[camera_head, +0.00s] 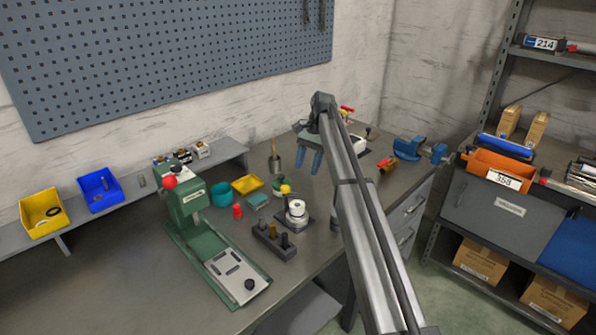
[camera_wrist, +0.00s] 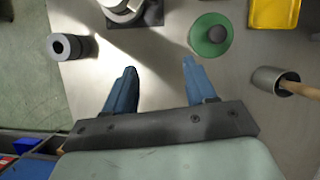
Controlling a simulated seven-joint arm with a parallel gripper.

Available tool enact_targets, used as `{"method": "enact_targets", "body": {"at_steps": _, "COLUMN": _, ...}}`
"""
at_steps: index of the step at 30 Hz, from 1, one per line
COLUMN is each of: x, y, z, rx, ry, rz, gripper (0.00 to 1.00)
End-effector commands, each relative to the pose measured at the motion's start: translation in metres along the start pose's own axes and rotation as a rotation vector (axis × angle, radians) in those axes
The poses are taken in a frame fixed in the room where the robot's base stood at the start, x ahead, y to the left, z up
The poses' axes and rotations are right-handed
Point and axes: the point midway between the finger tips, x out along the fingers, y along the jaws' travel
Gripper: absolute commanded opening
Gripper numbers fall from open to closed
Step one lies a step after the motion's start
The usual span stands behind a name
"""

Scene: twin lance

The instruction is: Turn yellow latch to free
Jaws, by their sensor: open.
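No part is clearly recognisable as a yellow latch. A small yellow knob (camera_head: 285,188) shows in the head view, just behind the silver round device (camera_head: 297,212) on its dark base. I cannot tell whether it belongs to that device. Part of the silver device shows at the top edge of the wrist view (camera_wrist: 122,8). My gripper (camera_head: 308,168) points down above the bench, its two blue fingers apart with nothing between them; it also shows in the wrist view (camera_wrist: 159,66). It is apart from the silver device and the knob.
A green round piece with a dark knob (camera_wrist: 210,35), a grey cylinder (camera_wrist: 68,47) and a metal cup with a wooden handle (camera_wrist: 266,80) stand around my gripper. A green press (camera_head: 188,205), yellow tray (camera_head: 248,184) and black block (camera_head: 273,243) stand left; a blue vise (camera_head: 408,149) stands right.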

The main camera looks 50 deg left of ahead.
Motion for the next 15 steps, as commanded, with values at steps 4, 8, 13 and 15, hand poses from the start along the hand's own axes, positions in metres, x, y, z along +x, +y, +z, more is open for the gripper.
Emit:
{"method": "enact_targets", "body": {"at_steps": 4, "x": -0.0055, "y": -0.001, "z": -0.0133, "rx": -0.001, "ry": 0.001, "rz": 0.0, "gripper": 0.56}}
{"method": "enact_targets", "body": {"at_steps": 8, "x": -0.0062, "y": -0.0003, "z": -0.0154, "rx": -0.002, "ry": 0.001, "rz": 0.0, "gripper": 0.56}}
{"method": "enact_targets", "body": {"at_steps": 13, "x": -0.0059, "y": -0.0001, "z": -0.0151, "rx": -0.001, "ry": 0.001, "rz": 0.0, "gripper": 0.56}}
{"method": "enact_targets", "body": {"at_steps": 15, "x": -0.0055, "y": -0.0013, "z": -0.014, "rx": -0.003, "ry": 0.001, "rz": 0.0, "gripper": 0.57}}
